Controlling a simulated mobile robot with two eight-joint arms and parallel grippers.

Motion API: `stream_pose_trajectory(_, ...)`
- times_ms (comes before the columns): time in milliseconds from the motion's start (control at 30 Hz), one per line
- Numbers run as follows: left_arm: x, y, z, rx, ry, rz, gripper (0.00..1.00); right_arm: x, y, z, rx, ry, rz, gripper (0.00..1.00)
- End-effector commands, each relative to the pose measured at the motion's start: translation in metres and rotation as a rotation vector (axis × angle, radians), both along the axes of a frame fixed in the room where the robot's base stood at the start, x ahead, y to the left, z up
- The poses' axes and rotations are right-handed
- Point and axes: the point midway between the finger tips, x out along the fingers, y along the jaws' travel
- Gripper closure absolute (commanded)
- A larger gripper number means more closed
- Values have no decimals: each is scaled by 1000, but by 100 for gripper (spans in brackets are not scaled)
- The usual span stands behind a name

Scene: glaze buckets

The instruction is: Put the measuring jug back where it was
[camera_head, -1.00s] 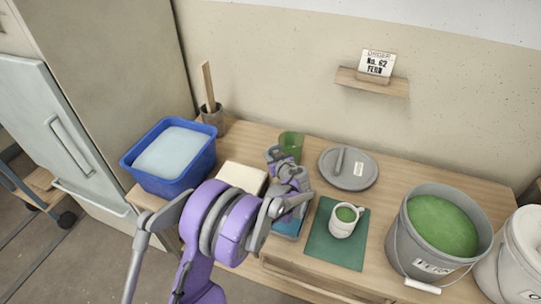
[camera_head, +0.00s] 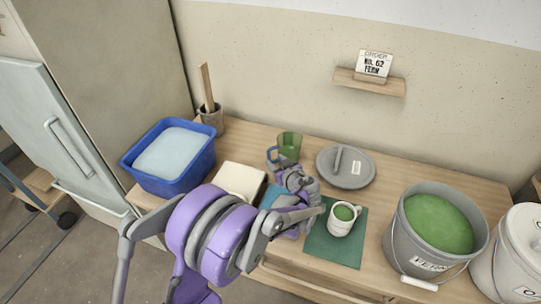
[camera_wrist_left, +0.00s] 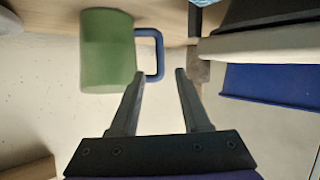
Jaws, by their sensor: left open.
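The measuring jug (camera_head: 290,145), with green contents and a blue handle, stands at the back of the worktop near the wall. In the left wrist view the jug (camera_wrist_left: 107,52) appears upside down, with its handle at the right. My left gripper (camera_head: 284,172) is just in front of the jug. In the left wrist view my left gripper (camera_wrist_left: 158,76) is open, with nothing between its fingers; the handle is just beyond the fingertips, apart from them as far as I can tell. My right gripper is not in view.
A grey lid (camera_head: 346,168) lies right of the jug. A white cup (camera_head: 341,222) of green glaze stands on a green mat (camera_head: 322,246). The grey glaze bucket (camera_head: 398,238) is at the right, the blue basin (camera_head: 190,180) at the left, and a pale block (camera_head: 240,180) between basin and gripper.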

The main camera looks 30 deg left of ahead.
Motion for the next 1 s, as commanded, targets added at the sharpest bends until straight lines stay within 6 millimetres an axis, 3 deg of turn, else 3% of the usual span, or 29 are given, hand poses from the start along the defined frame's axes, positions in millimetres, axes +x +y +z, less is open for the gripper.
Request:
stream_pose_trajectory(233,-21,-33,17,0,0,-2,53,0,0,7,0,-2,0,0)
stream_pose_trajectory(567,-36,-41,23,-11,40,-11,53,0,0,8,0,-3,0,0)
stream_pose_trajectory(667,-59,-44,27,-43,140,-48,53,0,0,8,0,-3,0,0)
stream_pose_trajectory(767,-97,-53,31,-96,290,-126,53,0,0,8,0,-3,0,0)
stream_pose_trajectory(1000,-203,-97,28,-232,604,-451,53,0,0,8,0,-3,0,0)
